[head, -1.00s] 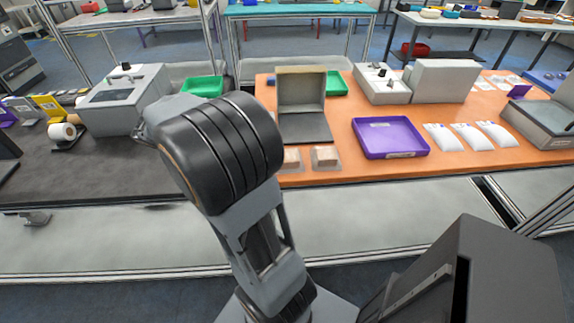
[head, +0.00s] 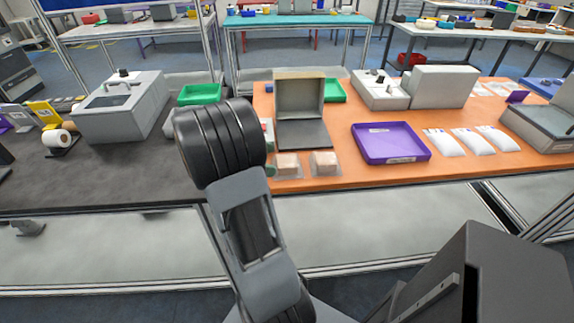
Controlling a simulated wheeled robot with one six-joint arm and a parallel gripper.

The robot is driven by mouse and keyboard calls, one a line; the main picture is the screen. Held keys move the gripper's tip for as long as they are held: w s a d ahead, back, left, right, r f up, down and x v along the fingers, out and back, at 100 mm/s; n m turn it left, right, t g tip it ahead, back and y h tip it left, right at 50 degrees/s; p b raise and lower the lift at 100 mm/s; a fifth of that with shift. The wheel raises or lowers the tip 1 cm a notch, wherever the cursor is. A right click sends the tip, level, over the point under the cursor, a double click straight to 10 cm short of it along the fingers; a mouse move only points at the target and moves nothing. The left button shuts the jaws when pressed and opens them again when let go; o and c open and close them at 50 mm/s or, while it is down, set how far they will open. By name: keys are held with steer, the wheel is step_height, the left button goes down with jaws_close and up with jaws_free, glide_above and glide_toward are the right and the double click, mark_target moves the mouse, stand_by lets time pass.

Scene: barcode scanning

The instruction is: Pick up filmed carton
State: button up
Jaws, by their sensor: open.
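Two small tan cartons, each on a pale, clear-looking film, lie at the front edge of the orange table: a left filmed carton (head: 287,165) and a right filmed carton (head: 324,163). Both sit just in front of the open grey box. My arm rises from the bottom of the head view, and its black joint stands just left of the left carton. My gripper is not visible; the arm may hide it. A small white and green item (head: 267,132) shows partly behind the joint, and I cannot tell what it is.
An open grey box (head: 302,133) stands behind the cartons. A purple tray (head: 390,154) and several white pouches (head: 445,142) lie to the right. Green bins (head: 199,94) and a grey machine (head: 122,107) are further left and back. Orange tabletop (head: 350,175) is bare beside the cartons.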

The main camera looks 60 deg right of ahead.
mark_target(282, 161)
steer(key=shift+x, duration=2.65)
steer(key=shift+w+d, duration=0.1)
steer(key=shift+c, duration=0.4)
steer(key=c, duration=1)
steer(key=shift+o, duration=0.2)
steer(key=shift+r, duration=0.65)
steer(key=w+d+r+p, duration=0.2)
steer(key=w+d+r, duration=0.7)
steer(key=d+r, duration=0.1)
steer(key=shift+w+r, duration=0.25)
steer(key=shift+r, duration=0.55)
